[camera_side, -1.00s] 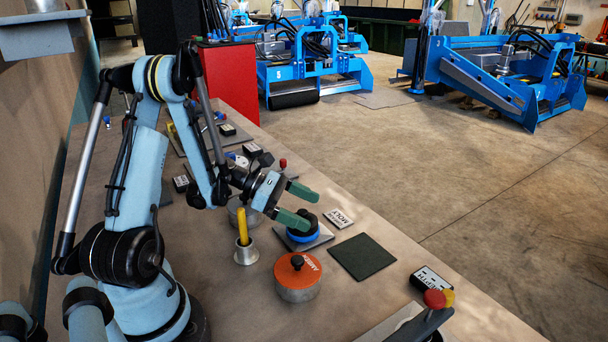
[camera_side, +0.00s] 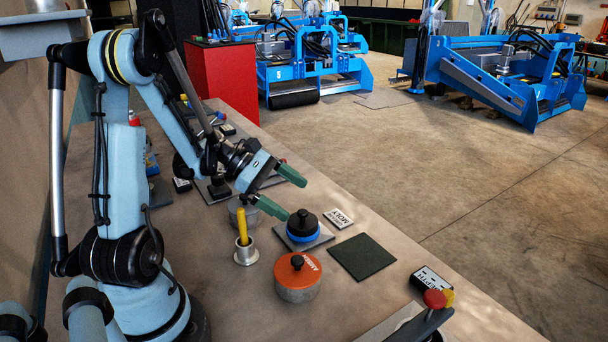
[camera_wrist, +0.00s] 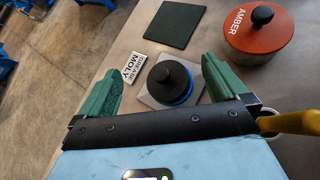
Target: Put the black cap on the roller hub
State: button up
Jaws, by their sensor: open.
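The black cap (camera_side: 304,219), with a small round knob on top, sits upright on the blue roller hub (camera_side: 302,237). The hub stands on a grey square plate (camera_side: 325,236). In the wrist view the black cap (camera_wrist: 168,75) covers most of the hub, and a blue rim (camera_wrist: 188,97) shows along one side. Whether the cap is fully seated cannot be told. My gripper (camera_side: 290,197) is open and empty, with green fingers, above and to the upper left of the cap. In the wrist view the cap appears between the two fingers (camera_wrist: 157,72).
An orange-lidded AMBER tin (camera_side: 298,277) and a metal cup with a yellow stick (camera_side: 246,254) stand nearby. A dark square mat (camera_side: 363,257), a MOLY grease label (camera_side: 341,218) and a DEPTH block (camera_side: 431,282) lie to the right.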

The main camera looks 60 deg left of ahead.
jog(key=s+d+r+m+y, duration=0.1)
jog(key=d+r+m+y, duration=0.1)
jog(key=d+m+y, duration=0.2)
jog(key=s+d+r+m+y, duration=0.2)
jog(key=d+m, duration=0.8)
jog(key=m, duration=1)
jog(key=shift+r+g+y, duration=0.4)
jog(key=shift+r+y, duration=0.4)
jog(key=shift+y, duration=0.4)
